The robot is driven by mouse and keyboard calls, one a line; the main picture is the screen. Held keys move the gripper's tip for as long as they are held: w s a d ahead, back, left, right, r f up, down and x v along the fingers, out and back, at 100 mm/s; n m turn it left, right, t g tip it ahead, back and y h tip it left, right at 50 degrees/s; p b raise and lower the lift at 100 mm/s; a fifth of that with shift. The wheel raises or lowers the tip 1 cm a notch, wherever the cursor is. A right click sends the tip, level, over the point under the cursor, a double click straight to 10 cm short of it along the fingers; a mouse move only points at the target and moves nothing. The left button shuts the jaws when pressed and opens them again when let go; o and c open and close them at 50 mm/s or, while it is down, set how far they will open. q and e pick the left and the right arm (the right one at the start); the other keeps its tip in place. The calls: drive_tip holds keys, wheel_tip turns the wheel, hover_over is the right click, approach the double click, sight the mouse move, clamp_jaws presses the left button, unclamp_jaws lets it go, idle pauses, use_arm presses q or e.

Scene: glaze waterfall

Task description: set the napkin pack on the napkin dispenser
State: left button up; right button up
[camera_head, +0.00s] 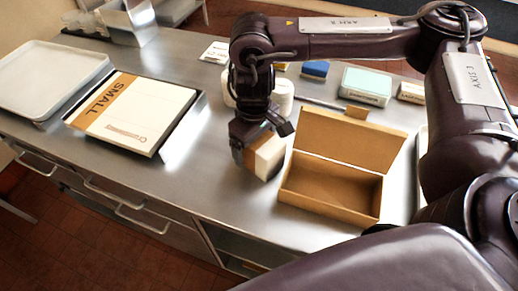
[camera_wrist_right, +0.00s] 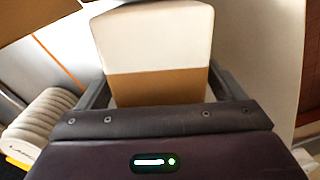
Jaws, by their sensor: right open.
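A white pack with a brown band (camera_head: 268,157), which looks like the napkin pack, is at the near part of the steel counter, left of an open carton. My right gripper (camera_head: 257,143) is over it, pointing down. In the right wrist view the pack (camera_wrist_right: 155,40) stands between the two open fingers (camera_wrist_right: 160,88). I cannot tell whether a finger touches it. The gripper hides part of the pack. A steel box (camera_head: 130,20) at the far left may be the napkin dispenser, but I cannot be sure. My left gripper is not in view.
An open brown carton (camera_head: 332,188) stands close to the right of the pack. A flat "SMALL" box (camera_head: 135,112) and a pale tray (camera_head: 45,75) lie left. White round containers (camera_head: 284,96), a blue item (camera_head: 315,69) and a mint-topped box (camera_head: 366,86) are behind. Counter left of the gripper is clear.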

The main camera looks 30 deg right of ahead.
drive_tip(key=c, duration=1.2)
